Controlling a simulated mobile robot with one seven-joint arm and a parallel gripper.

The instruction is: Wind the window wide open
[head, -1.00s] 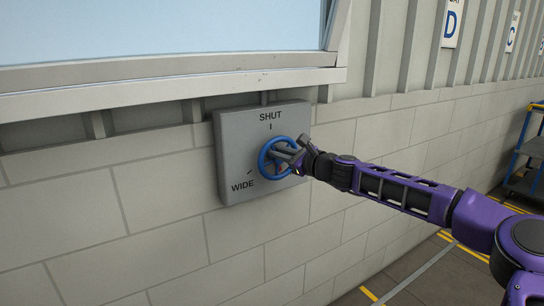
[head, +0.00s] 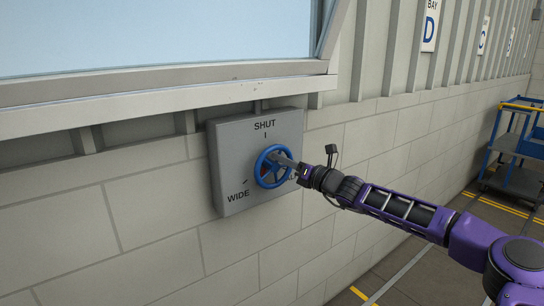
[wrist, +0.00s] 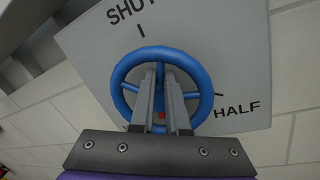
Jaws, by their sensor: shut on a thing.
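A blue handwheel (head: 263,168) sits on a grey wall box (head: 228,150) below the window (head: 160,38). The box is marked SHUT at the top and WIDE at the lower left. In the wrist view, HALF shows to the right of the handwheel (wrist: 122,74). My gripper (head: 277,158) reaches in from the right and is shut on the wheel. In the wrist view, my gripper's two grey fingers (wrist: 160,76) lie over the wheel's middle and hide its hub. A small red spot shows between them. How far the window stands open I cannot tell.
The window's pale sill (head: 165,92) juts out just above the box. The block wall (head: 345,165) runs off to the right. A blue cart (head: 517,150) stands at the far right. The floor between has yellow lines.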

